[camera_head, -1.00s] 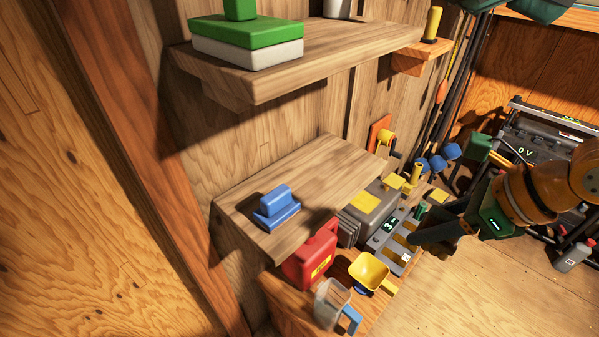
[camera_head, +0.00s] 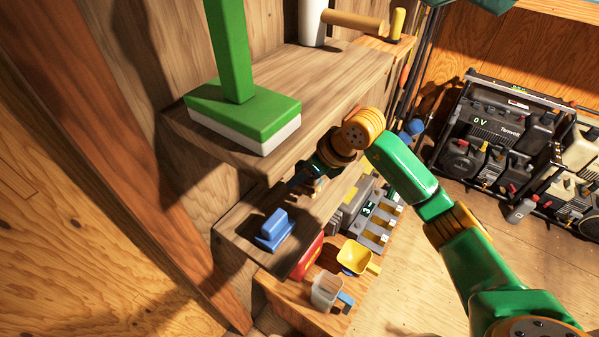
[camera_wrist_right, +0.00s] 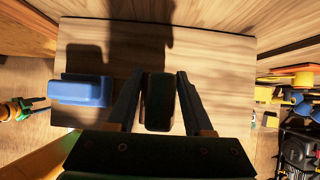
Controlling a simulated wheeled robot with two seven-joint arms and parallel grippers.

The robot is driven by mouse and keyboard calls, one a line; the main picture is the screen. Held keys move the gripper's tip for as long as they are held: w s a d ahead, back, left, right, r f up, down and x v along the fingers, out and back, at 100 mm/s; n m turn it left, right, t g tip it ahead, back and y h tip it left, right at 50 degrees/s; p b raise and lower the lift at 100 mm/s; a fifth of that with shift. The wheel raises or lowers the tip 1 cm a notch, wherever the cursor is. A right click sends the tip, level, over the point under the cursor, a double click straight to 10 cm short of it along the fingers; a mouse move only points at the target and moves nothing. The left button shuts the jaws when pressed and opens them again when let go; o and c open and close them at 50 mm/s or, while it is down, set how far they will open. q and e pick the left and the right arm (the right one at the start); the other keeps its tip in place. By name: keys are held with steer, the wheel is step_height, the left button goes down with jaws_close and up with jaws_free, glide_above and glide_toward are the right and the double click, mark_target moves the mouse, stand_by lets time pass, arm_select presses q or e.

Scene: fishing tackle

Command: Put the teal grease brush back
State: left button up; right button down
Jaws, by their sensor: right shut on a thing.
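My right gripper (camera_head: 303,182) is over the lower wooden shelf (camera_head: 238,222). In the right wrist view its two fingers (camera_wrist_right: 157,78) are shut on a dark, shadowed green block, which I take to be the teal grease brush (camera_wrist_right: 158,103). The brush is above the shelf board; whether it touches the board I cannot tell. In the head view the arm and gripper mostly hide it. A blue brush-like block (camera_head: 273,228) stands on the same shelf, left of the gripper; it also shows in the right wrist view (camera_wrist_right: 82,92).
The upper shelf (camera_head: 330,85) carries a large green block with an upright handle (camera_head: 243,113). Below are a red can (camera_head: 306,257), a yellow scoop (camera_head: 355,256), a clear cup (camera_head: 326,290) and a grey charger (camera_head: 372,212). The lower shelf's middle is bare.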

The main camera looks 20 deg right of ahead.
mark_target(300, 185)
steer(key=shift+f+p, duration=0.4)
steer(key=shift+f, duration=1.4)
steer(key=shift+f, duration=0.1)
steer(key=shift+c, duration=1.5)
jaws_free()
steer(key=shift+r, duration=0.35)
steer(key=b+v, duration=0.1)
steer(key=v, duration=0.6)
steer(key=shift+s, duration=0.1)
steer(key=shift+d, duration=0.1)
